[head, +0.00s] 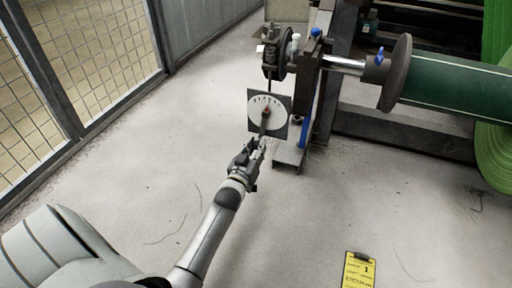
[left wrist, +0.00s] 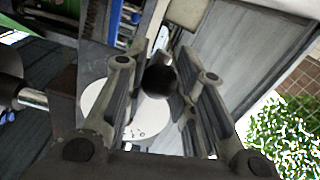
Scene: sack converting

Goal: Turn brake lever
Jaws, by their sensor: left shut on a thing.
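The brake lever (head: 264,126) is a dark bar on a white round dial (head: 255,115) with a scale and a dark square plate behind it. The lever runs from a reddish hub down and slightly left. My left gripper (head: 258,146) is at the lever's lower end, shut on it. In the left wrist view the lever's dark round knob (left wrist: 159,80) sits between the two fingers, and the white dial (left wrist: 98,103) shows partly behind the left finger. My right gripper is not in view.
A brake unit and machine frame (head: 312,85) stand just behind and right of the dial. A shaft with a round flange (head: 397,73) and green roll (head: 455,92) extends right. A mesh fence (head: 95,55) is at left. A yellow clipboard (head: 358,270) lies on open floor.

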